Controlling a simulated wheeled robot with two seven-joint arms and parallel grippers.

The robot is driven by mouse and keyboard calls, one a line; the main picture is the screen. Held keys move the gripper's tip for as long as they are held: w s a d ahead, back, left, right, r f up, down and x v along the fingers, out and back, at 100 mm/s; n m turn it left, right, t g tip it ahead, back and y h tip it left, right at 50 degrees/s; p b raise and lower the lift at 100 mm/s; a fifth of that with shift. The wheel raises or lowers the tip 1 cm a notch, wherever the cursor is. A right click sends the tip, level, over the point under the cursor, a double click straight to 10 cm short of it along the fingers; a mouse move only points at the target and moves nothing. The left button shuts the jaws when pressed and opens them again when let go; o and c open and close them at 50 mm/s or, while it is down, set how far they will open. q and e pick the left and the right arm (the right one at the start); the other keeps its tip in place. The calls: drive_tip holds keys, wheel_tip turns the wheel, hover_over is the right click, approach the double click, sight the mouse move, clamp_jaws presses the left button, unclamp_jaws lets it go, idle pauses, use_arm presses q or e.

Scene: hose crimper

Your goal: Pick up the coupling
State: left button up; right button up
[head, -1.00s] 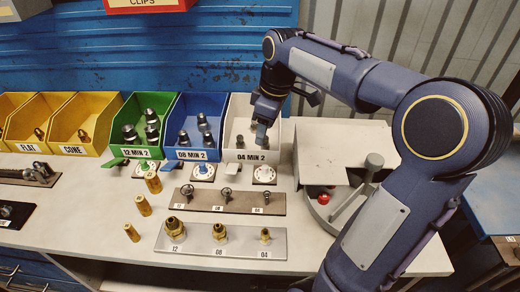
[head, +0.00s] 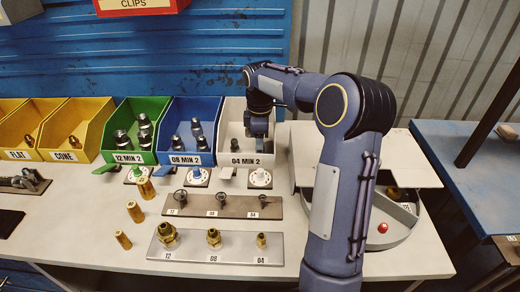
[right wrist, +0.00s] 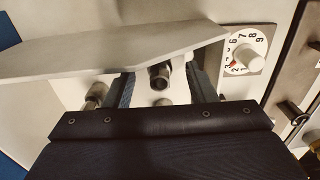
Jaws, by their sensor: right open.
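The white bin (head: 229,125) labelled "04 MIN 2" holds small dark metal couplings. One coupling (head: 234,145) shows near the bin's front, left of my right gripper (head: 259,138). The gripper points down inside the bin, its tips partly hidden by the bin's front wall. In the right wrist view my right gripper (right wrist: 160,88) is open. A coupling (right wrist: 160,76) with a dark bore stands between its fingers, not clamped. Another coupling (right wrist: 97,95) stands outside the left finger. My left gripper is not in view.
A blue bin (head: 213,110) and a green bin (head: 122,108) with larger fittings stand to the left. A numbered dial (head: 260,178) sits in front of the white bin. Racks with brass fittings (head: 213,237) lie nearer. A grey round machine (head: 400,225) stands at right.

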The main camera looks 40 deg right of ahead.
drive_tip(key=shift+c, duration=0.3)
drive_tip(key=c, duration=1)
drive_tip(key=shift+r, duration=0.1)
